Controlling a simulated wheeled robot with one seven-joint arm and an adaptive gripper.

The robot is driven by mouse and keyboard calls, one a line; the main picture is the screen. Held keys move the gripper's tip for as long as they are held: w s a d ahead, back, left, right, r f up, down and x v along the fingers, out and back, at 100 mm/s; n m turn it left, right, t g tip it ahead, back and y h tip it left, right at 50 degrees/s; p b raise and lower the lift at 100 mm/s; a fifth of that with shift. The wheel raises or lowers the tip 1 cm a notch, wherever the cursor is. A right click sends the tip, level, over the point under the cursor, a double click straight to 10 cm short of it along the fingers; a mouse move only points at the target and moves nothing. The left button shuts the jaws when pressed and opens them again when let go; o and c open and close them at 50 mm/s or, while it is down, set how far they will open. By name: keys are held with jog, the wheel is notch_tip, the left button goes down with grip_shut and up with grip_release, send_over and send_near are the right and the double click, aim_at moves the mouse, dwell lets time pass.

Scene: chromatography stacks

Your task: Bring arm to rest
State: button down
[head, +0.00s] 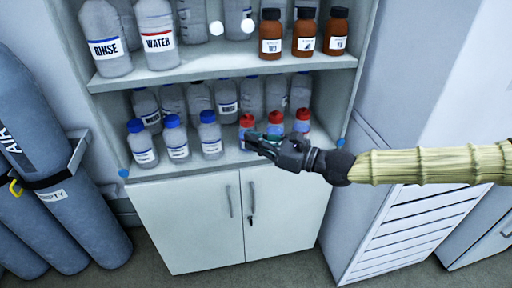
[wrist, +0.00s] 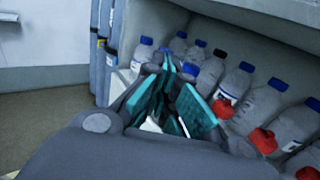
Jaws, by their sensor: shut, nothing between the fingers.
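My gripper (head: 254,144) is at the front of the lower shelf (head: 182,159), in front of the red-capped bottles. It is shut and empty, and my arm reaches in from the right. In the wrist view the teal finger pads of my gripper (wrist: 166,72) come together, with bottles beyond and to the right. A red-capped bottle (head: 302,122) stands just right of the gripper, and another red cap (head: 246,120) shows just above the fingertips. I cannot tell whether the gripper touches any bottle.
Blue-capped bottles (head: 176,139) stand left on the same shelf. The upper shelf (head: 225,66) holds brown bottles (head: 304,32) and large RINSE and WATER bottles (head: 157,34). Closed cabinet doors (head: 190,220) are below. Grey gas cylinders (head: 45,130) stand left, a vented white unit (head: 400,230) right.

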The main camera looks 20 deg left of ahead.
jog(key=s+d+f+n+g+h, duration=0.2)
jog(key=s+d+f+n+h, duration=0.15)
jog(key=s+f, duration=0.6)
jog(key=s+d+f+n+g+h, duration=0.2)
jog(key=s+d+f+h, duration=0.3)
jog(key=f, duration=0.8)
jog(key=s+d+f+n+g+h, duration=0.1)
jog(key=s+d+f+n+g, duration=0.15)
jog(key=s+f, duration=0.75)
jog(key=s+d+f+n+t+h, duration=0.1)
jog(key=s+d+f+n+h, duration=0.1)
jog(key=d, duration=0.8)
jog(key=s+d+f+n+t+h, duration=0.1)
jog(key=d+f+n+h, duration=0.2)
jog(key=d, duration=0.7)
jog(key=s+d+f+n+t+h, duration=0.2)
jog(key=d+f+n, duration=0.4)
jog(key=d, duration=0.5)
notch_tip(320, 180, down, 2)
jog(key=shift+s+f+h, duration=0.1)
jog(key=shift+s+h, duration=0.2)
jog(key=shift+h, duration=0.35)
